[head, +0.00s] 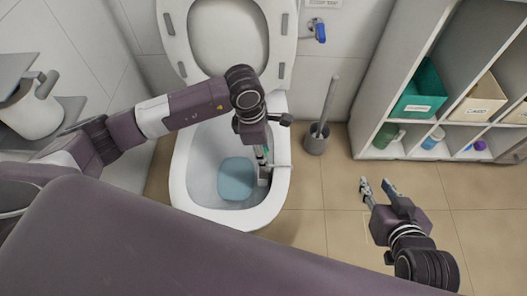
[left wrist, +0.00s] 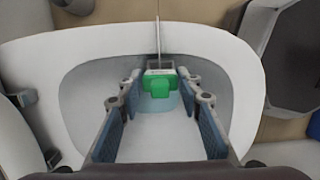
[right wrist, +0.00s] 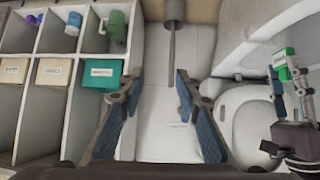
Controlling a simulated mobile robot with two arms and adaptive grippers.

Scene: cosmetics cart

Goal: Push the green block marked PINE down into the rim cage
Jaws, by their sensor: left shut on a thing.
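The toilet bowl (head: 235,172) has its seat up, with pale blue water inside. My left gripper (head: 262,160) reaches down at the bowl's right inner wall. It is shut on the green block (left wrist: 160,85), which sits between its fingertips in the left wrist view. The green block also shows beside that gripper in the right wrist view (right wrist: 284,63). The pale rim cage (head: 264,178) hangs at the right rim, close below the fingertips. I cannot tell whether the block touches the cage, and its marking is not legible. My right gripper (head: 377,186) is open and empty above the floor.
A toilet brush in a grey holder (head: 316,138) stands right of the bowl. A white shelf (head: 366,120) with a teal box (head: 419,90), a beige box (head: 478,99) and bottles stands at the right. A toilet paper roll (head: 30,112) is at the left. The tiled floor at right is clear.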

